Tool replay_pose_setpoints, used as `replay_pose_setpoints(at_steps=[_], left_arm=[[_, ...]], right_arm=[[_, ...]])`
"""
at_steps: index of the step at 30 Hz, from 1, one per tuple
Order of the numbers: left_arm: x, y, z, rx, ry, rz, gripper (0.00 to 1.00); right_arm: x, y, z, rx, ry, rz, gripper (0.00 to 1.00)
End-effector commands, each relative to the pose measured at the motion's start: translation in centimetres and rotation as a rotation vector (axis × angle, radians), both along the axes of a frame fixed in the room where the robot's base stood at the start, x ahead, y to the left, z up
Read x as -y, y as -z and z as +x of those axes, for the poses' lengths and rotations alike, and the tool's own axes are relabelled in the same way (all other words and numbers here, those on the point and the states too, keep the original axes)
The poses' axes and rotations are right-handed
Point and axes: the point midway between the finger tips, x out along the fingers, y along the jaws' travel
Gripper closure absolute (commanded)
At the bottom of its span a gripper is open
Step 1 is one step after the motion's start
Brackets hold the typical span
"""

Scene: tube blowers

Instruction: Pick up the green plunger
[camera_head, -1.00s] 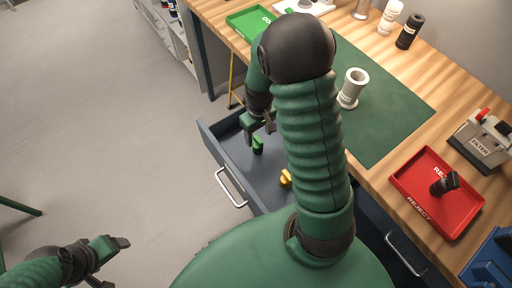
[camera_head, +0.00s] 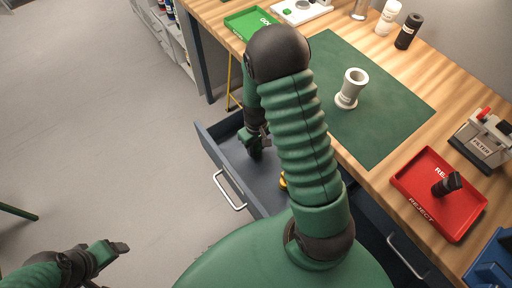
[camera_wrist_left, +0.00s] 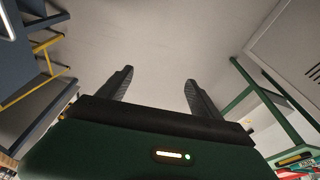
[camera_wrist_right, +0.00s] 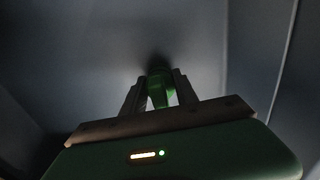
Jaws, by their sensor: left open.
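The green plunger (camera_wrist_right: 160,88) stands in the open drawer, between the fingertips of my right gripper (camera_wrist_right: 160,82) in the right wrist view. The fingers are close on both sides of it. I cannot tell whether they touch or grip it. In the head view my right gripper (camera_head: 256,146) is down inside the drawer and largely hides the plunger. My left gripper (camera_wrist_left: 158,78) is open and empty, over the floor, and shows at the lower left of the head view (camera_head: 112,262).
The blue-grey drawer (camera_head: 207,148) has raised walls around my right gripper. A yellow piece (camera_head: 283,182) lies in it, partly behind my arm. On the bench are a white tube part (camera_head: 351,88), a red reject tray (camera_head: 408,183), a green tray (camera_head: 238,27) and a filter box (camera_head: 480,143).

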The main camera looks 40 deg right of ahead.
Motion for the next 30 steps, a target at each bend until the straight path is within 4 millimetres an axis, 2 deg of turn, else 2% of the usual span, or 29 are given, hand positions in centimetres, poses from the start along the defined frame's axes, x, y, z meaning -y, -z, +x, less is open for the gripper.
replay_pose_setpoints(at_steps=[1,5,6,15,17,26,30], left_arm=[[0.0,0.0,0.0,0.0,0.0,0.0,0.26],[0.0,0.0,0.0,0.0,0.0,0.0,0.26],[0.0,0.0,0.0,0.0,0.0,0.0,0.26],[0.0,-0.1,0.0,0.0,0.0,0.0,0.26],[0.0,-0.3,0.0,0.0,0.0,0.0,0.26],[0.0,-1.7,0.0,0.0,0.0,0.0,0.26],[0.0,-1.9,0.0,0.0,0.0,0.0,0.44]], right_arm=[[0.0,0.0,0.0,0.0,0.0,-0.001,0.81],[0.0,0.0,0.0,0.0,0.001,-0.001,0.98],[0.0,0.0,0.0,0.0,0.001,-0.001,1.0],[0.0,-0.4,0.0,0.001,0.0,-0.001,1.0],[0.0,-1.2,0.1,0.001,0.0,-0.001,1.0],[0.0,-8.3,0.1,0.004,-0.001,-0.002,1.0],[0.0,-9.9,0.0,0.001,0.001,-0.001,1.0]])
